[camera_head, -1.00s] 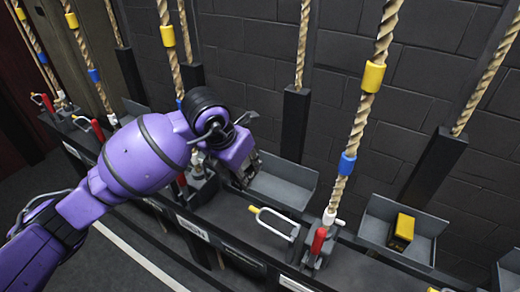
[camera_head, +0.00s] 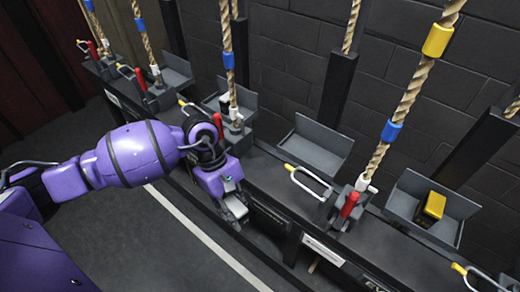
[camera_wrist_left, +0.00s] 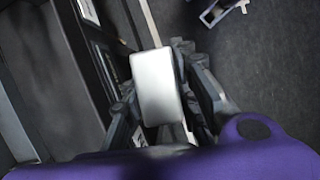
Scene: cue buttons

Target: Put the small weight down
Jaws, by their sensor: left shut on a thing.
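My left gripper (camera_head: 234,208) hangs in front of the long dark shelf, pointing down over its front edge or just clear of it. In the left wrist view the gripper (camera_wrist_left: 160,95) is shut on a plain silver-grey block, the small weight (camera_wrist_left: 157,85), with a dark finger on each side. My right gripper is not seen.
The dark shelf carries grey trays, ropes with coloured bands, and red levers (camera_head: 349,205). One tray (camera_head: 318,148) is empty. A yellow and black block (camera_head: 433,206) sits in the right tray. Open floor (camera_head: 140,235) with a pale line lies in front.

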